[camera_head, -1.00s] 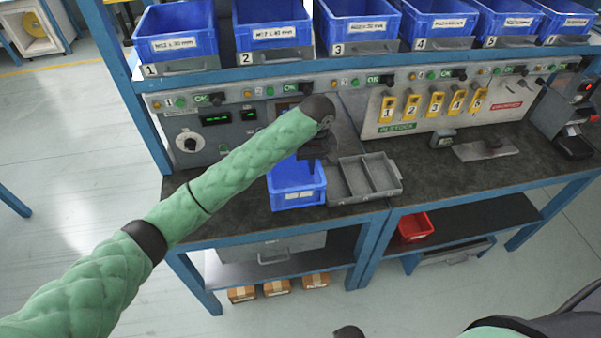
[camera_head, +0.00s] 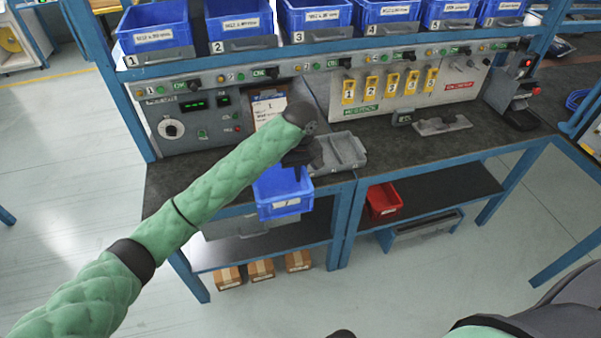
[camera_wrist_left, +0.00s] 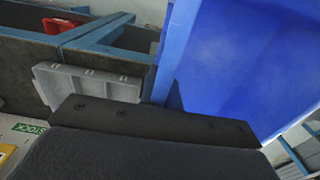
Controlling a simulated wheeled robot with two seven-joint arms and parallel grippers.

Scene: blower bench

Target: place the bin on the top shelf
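A blue bin (camera_head: 284,194) with a white label hangs upright in front of the bench's front edge. My left gripper (camera_head: 301,166) is at the bin's far upper rim and looks shut on it; the fingertips are partly hidden. In the left wrist view the bin's blue wall (camera_wrist_left: 240,60) fills the upper right, close against the dark gripper body. The upper shelf (camera_head: 205,67) above the control panel carries a row of numbered blue bins (camera_head: 242,22). My right gripper is not in view.
A grey divided tray (camera_head: 345,150) sits on the dark bench top near the bin. A clipboard sheet (camera_head: 268,108) leans on the panel behind my left wrist. A red bin (camera_head: 383,202) and cardboard boxes (camera_head: 261,270) are lower down. Open floor lies in front of the bench.

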